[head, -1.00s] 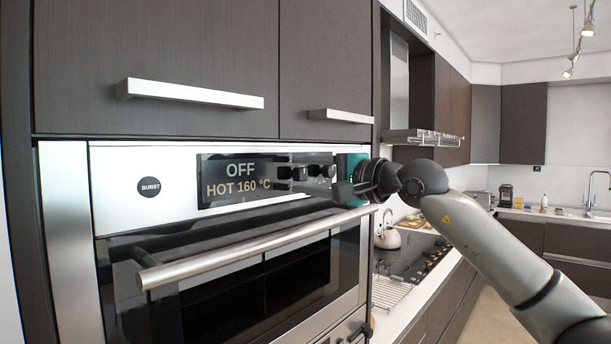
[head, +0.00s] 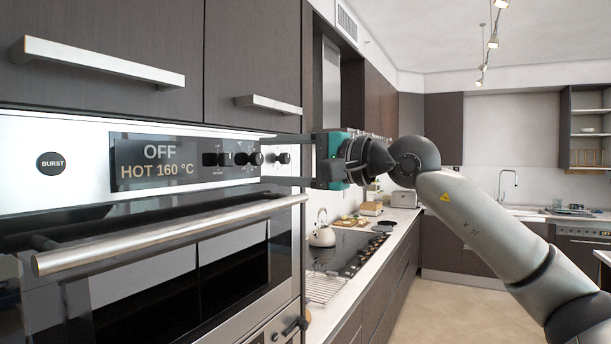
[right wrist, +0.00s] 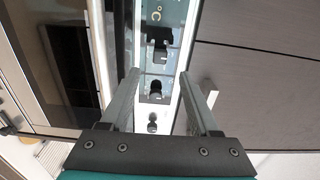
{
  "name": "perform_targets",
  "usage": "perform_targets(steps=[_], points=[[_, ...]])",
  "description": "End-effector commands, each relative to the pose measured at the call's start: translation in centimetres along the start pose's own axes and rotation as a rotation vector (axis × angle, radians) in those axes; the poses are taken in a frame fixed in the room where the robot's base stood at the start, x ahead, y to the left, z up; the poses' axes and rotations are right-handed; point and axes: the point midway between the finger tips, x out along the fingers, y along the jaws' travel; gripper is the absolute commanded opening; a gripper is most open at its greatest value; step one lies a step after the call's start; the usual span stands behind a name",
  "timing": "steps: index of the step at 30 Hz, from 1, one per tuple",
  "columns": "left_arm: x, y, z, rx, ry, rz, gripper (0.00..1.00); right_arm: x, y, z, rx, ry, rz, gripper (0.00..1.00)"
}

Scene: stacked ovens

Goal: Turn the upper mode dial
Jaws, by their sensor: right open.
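The upper oven's control panel carries a row of black dials (head: 255,159) to the right of a display (head: 155,163) that reads "OFF" and "HOT 160 °C". I cannot tell which is the mode dial. My right gripper (head: 266,159) is open, one finger above and one below the right end of the row, with the rightmost dial (head: 284,158) between them in the head view. In the right wrist view, black dials (right wrist: 155,88) lie on the panel between the two fingers (right wrist: 159,74). Contact is not visible. My left gripper is not in view.
The upper oven's long bar handle (head: 170,235) juts out below the panel. Cabinet handles (head: 268,104) jut out above it. A kettle (head: 322,230) and cooktop (head: 350,250) are to the right.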

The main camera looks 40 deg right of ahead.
Motion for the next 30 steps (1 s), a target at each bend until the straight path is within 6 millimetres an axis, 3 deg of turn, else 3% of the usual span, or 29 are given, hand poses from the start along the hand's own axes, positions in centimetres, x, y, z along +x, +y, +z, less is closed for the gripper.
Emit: perform_targets(steps=[6,12,30], points=[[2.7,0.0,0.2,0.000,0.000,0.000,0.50,-3.5,0.5,0.0,-0.004,0.004,0.003,0.62],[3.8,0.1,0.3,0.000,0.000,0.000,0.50,-5.1,0.3,0.0,-0.001,0.002,0.001,0.62],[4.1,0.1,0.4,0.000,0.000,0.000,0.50,-5.7,0.0,0.0,0.000,0.000,0.000,0.62]])
